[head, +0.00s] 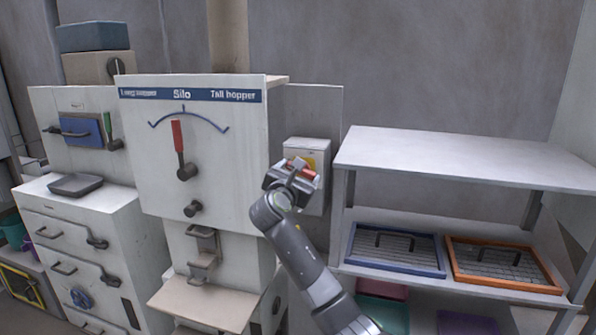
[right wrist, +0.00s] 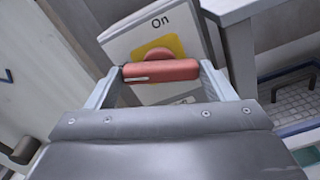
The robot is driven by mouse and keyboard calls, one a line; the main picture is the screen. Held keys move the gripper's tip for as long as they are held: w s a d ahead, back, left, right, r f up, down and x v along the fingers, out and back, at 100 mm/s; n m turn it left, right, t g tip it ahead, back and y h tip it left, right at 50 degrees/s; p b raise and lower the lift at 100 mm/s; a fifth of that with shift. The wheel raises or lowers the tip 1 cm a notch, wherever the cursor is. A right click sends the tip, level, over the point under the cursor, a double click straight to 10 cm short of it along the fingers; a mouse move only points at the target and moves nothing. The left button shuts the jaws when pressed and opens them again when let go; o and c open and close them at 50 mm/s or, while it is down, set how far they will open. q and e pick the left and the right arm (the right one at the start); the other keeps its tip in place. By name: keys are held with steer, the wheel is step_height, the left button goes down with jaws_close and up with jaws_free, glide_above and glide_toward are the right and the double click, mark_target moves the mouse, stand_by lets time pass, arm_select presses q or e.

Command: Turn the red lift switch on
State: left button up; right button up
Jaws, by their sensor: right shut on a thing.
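The red lift switch (right wrist: 160,71) is a red bar handle on a yellow plate (right wrist: 176,44). It is mounted on a pale grey box marked "On" at its top (right wrist: 125,43). In the head view the switch box (head: 308,153) is on the panel right of the silo cabinet. My right gripper (head: 292,176) is at the box, and in the right wrist view its fingers (right wrist: 161,78) are shut on the two ends of the red handle. The handle lies crosswise in the wrist picture. The lower label is mostly hidden. My left gripper is not in view.
The silo cabinet (head: 222,140) with a red-handled dial lever (head: 179,150) stands left of my right arm. A grey shelf (head: 460,160) stands close on the right, holding a blue-framed tray (head: 395,271) and an orange-framed tray (head: 502,285). A white drawer cabinet (head: 85,215) is at the far left.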

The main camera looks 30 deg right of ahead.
steer(key=shift+d+f+m+b, duration=0.1)
steer(key=shift+m+b, duration=0.35)
steer(key=shift+m, duration=3)
steer(key=shift+f+m+b, duration=0.1)
steer(key=shift+m+b, duration=0.35)
steer(key=shift+m, duration=3)
steer(key=o, duration=1)
steer(key=shift+s, duration=0.15)
steer(key=shift+b+v, duration=2.35)
steer(key=shift+v, duration=6.35)
